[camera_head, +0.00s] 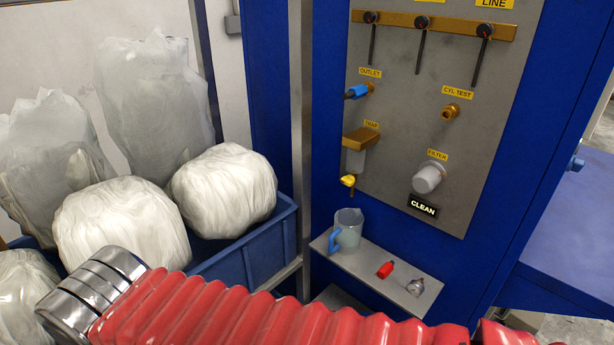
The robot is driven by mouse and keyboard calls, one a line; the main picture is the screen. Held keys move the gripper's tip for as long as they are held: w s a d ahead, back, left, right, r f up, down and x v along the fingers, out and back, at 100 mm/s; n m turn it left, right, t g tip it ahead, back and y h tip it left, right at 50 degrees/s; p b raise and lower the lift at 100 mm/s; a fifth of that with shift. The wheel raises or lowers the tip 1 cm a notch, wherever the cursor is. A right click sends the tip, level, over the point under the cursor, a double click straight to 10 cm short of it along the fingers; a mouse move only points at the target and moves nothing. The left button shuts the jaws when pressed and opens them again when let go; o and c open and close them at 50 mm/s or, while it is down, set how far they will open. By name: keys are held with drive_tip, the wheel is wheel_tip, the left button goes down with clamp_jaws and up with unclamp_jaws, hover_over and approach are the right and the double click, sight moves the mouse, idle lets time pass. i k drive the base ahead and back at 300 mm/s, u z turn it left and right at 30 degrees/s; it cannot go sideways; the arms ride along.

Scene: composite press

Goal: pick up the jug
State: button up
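The jug (349,226) is a small grey-white translucent vessel with a blue handle (334,242) on its left side. It stands upright on the left part of a small grey shelf (372,267) fixed to the blue machine. Nothing touches it from above. My arm, in a red ribbed sleeve, crosses the bottom of the view in front of and below the shelf. My gripper's fingers do not show, so its state cannot be seen.
A red object (386,269) and a small grey fitting (415,286) lie on the shelf right of the jug. A yellow-handled trap valve (348,181) hangs above the jug. A metal post (302,130) and a blue bin (250,256) with white wrapped bundles stand left.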

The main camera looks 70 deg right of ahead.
sight(345, 239)
drive_tip(key=z, duration=2.6)
